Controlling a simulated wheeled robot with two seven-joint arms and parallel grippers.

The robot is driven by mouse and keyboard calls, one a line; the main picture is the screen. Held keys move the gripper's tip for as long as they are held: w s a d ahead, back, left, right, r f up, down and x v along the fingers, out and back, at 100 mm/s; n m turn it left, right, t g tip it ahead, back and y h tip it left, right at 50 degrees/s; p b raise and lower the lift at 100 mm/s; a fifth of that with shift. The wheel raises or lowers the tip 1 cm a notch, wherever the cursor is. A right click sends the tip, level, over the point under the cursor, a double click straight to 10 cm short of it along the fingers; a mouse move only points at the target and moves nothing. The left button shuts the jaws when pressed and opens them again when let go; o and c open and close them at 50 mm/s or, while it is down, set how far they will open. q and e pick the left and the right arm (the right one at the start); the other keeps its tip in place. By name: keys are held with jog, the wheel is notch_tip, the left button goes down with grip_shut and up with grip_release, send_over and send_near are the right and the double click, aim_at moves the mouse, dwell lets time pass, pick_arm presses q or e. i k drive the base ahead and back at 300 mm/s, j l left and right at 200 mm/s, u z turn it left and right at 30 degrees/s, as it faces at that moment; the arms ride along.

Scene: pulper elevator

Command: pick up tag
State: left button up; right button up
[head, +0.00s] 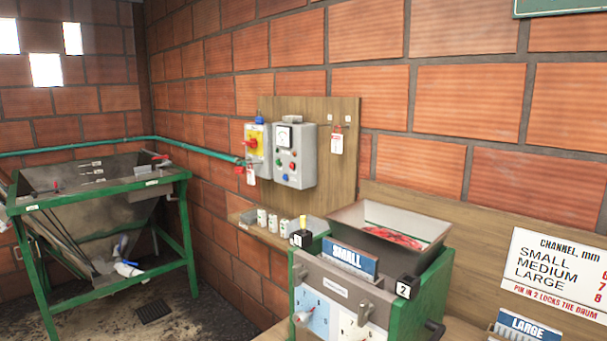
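A white tag (337,143) with a red top hangs from a small hook on the wooden board (348,112), right of the control boxes. A second white tag (251,176) hangs below the isolator box (257,146), beside a small red piece that may be a padlock (240,170). The isolator box has a yellow plate and a red handle. The writing on both tags is too small to read. Neither of my grippers shows in the head view.
A grey control box (295,155) with a gauge and buttons is on the board. Below, a shelf (265,234) holds several small cans. A green pulper (435,285) with a hopper of red fruit (395,237) stands in front. A green-framed metal tank (95,215) is at left.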

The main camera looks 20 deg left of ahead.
aim_at(249, 173)
jog(key=i+j+z, duration=0.15)
jog(key=j, duration=0.25)
jog(key=i+j+z, duration=0.15)
jog(key=j, duration=0.25)
jog(key=i+j+z, duration=0.2)
jog(key=j, duration=0.2)
jog(key=i+j+z, duration=0.15)
jog(key=j, duration=0.3)
jog(key=j+z, duration=0.15)
jog(key=j, duration=0.3)
jog(key=i, duration=0.05)
